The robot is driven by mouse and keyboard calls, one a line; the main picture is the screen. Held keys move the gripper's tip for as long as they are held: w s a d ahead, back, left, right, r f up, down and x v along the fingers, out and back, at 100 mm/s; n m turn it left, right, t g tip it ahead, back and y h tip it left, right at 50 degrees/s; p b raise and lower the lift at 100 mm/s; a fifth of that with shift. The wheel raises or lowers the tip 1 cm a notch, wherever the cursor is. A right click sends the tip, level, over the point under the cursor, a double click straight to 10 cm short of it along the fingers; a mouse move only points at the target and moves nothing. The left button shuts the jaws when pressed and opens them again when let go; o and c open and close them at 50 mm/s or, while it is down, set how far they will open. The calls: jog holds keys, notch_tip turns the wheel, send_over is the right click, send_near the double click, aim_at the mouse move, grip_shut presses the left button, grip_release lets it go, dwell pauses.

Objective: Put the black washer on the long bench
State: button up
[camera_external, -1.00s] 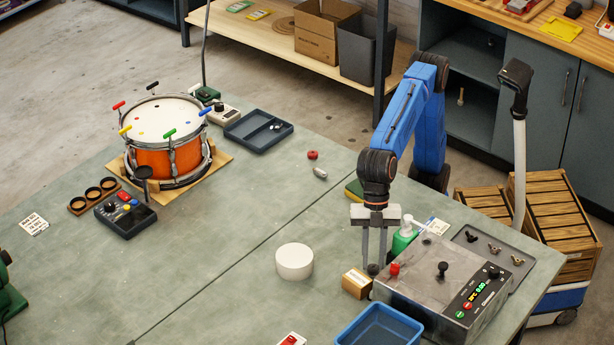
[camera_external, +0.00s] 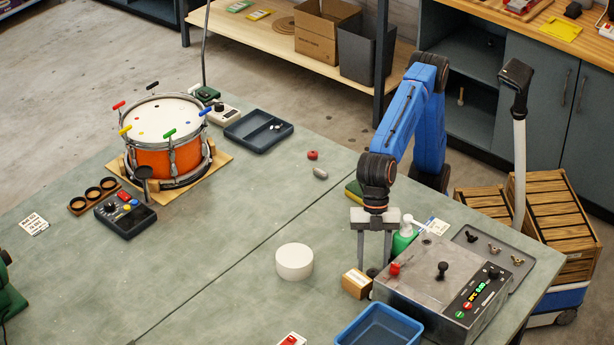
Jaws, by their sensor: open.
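A small dark round piece (camera_external: 373,272), which looks like the black washer, sits low between or just behind my fingertips, beside the cardboard box; it is partly hidden and too small to tell a hole. My gripper (camera_external: 374,265) points straight down, open, with one finger on each side of the dark piece. I cannot tell whether the fingers touch it. The grey-green bench top (camera_external: 225,270) carries the drum and most of the small things.
A cardboard box (camera_external: 357,283) and a metal control box (camera_external: 440,285) stand close to my gripper. A blue bin (camera_external: 380,325) is in front, a white round block (camera_external: 294,262) to the left, a green bottle (camera_external: 404,240) behind. The bench middle is mostly clear.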

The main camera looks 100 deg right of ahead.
jog(key=v, duration=1.1)
jog(key=shift+o, duration=0.8)
jog(key=shift+d+r, duration=0.1)
jog(key=shift+r, duration=0.35)
